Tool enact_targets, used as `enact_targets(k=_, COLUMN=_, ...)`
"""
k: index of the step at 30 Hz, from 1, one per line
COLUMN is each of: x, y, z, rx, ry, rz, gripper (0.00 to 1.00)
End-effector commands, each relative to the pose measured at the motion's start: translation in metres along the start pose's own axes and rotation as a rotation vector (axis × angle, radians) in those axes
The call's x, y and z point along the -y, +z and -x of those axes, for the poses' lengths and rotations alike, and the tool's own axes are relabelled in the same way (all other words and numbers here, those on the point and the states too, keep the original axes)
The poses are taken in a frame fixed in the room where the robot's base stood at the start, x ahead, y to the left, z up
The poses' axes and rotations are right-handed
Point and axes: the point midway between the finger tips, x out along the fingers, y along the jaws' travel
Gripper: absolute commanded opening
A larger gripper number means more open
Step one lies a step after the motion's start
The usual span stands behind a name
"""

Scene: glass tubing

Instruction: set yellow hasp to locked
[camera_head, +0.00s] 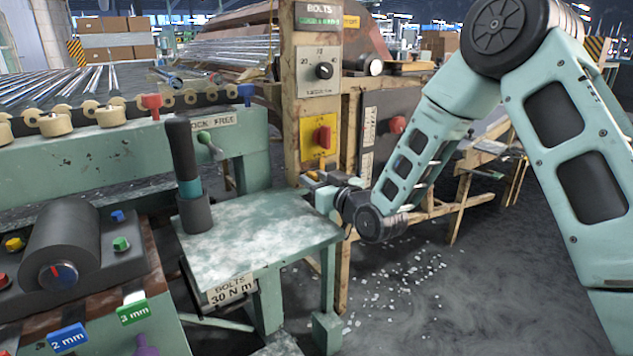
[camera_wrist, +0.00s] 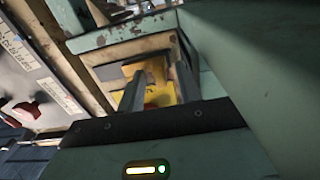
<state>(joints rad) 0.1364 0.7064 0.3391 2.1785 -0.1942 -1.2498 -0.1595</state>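In the wrist view a yellow plate-like part (camera_wrist: 155,72), which looks like the yellow hasp, sits on a small pale box front beyond my fingers. A bit of red shows low on it. My gripper (camera_wrist: 157,92) is open, with its two fingers spread on either side of the yellow part in the picture; I cannot tell whether they touch it. In the head view my gripper (camera_head: 322,188) is at the lower front of the wooden machine frame, seen small and from the side. The hasp's position, locked or not, cannot be made out.
A red rotary switch on a yellow plate (camera_head: 321,138) is on the post above my gripper. A red knob (camera_head: 398,124) is on the grey side panel. A green table (camera_head: 260,240) with a dark upright cylinder (camera_head: 183,160) stands to the left. Shards litter the floor.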

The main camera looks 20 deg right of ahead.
Motion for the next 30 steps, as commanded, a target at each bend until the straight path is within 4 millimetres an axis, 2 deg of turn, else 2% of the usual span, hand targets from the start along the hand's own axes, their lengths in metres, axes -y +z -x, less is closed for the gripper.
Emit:
enact_targets(k=6, x=0.0, y=0.0, z=0.0, rx=0.0, ry=0.0, rz=0.0, gripper=0.35)
enact_targets(k=8, x=0.0, y=0.0, z=0.0, rx=0.0, ry=0.0, rz=0.0, gripper=0.21)
enact_targets(k=10, x=0.0, y=0.0, z=0.0, rx=0.0, ry=0.0, rz=0.0, gripper=0.01)
enact_targets(k=16, x=-0.002, y=0.0, z=0.0, rx=0.0, ry=0.001, rz=0.0, gripper=0.0)
enact_targets(k=23, x=-0.029, y=0.001, z=0.0, rx=-0.001, ry=0.003, rz=0.001, gripper=0.0)
enact_targets(k=30, x=-0.03, y=0.0, z=0.0, rx=0.0, ry=0.005, rz=0.001, gripper=0.0)
